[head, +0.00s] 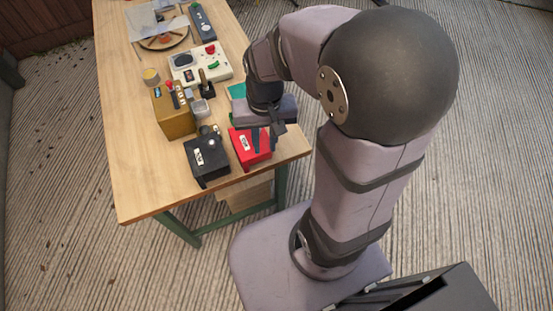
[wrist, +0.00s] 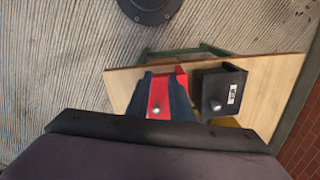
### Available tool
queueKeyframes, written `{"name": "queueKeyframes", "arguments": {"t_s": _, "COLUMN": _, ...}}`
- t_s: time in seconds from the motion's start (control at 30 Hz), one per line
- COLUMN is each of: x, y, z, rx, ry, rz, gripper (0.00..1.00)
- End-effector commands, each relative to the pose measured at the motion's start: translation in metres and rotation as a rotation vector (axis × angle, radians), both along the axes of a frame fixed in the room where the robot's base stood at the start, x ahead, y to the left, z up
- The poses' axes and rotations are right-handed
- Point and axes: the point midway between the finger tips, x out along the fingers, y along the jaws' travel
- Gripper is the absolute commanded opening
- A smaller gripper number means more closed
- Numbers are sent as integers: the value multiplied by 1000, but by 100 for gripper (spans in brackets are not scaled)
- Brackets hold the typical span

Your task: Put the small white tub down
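My gripper (head: 265,140) is over the red box (head: 240,146) near the table's front right corner. In the wrist view its two dark fingers (wrist: 160,80) stand apart, with the red box (wrist: 160,98) showing between them. I see no tub between the fingers. A small pale square tub (head: 201,109), probably the small white tub, stands on the table beside the yellow-brown box, left of and behind my gripper. Whether the fingers touch the red box I cannot tell.
A black box (head: 208,160) with a knob stands left of the red box.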

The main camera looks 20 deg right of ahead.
Motion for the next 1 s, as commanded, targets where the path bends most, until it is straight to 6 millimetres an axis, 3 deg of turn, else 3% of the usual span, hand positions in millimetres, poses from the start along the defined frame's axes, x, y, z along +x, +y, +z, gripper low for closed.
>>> {"name": "queueKeyframes", "arguments": {"t_s": 0.1, "x": -30, "y": -5, "z": -6, "rx": -23, "ry": -7, "rz": 134, "gripper": 20}}
{"name": "queueKeyframes", "arguments": {"t_s": 0.3, "x": -52, "y": -8, "z": -13, "rx": -39, "ry": -9, "rz": 240, "gripper": 20}}
{"name": "queueKeyframes", "arguments": {"t_s": 0.67, "x": -53, "y": -8, "z": -11, "rx": -39, "ry": -8, "rz": 247, "gripper": 20}}
{"name": "queueKeyframes", "arguments": {"t_s": 1.0, "x": -53, "y": -8, "z": 36, "rx": -39, "ry": -7, "rz": 245, "gripper": 20}}
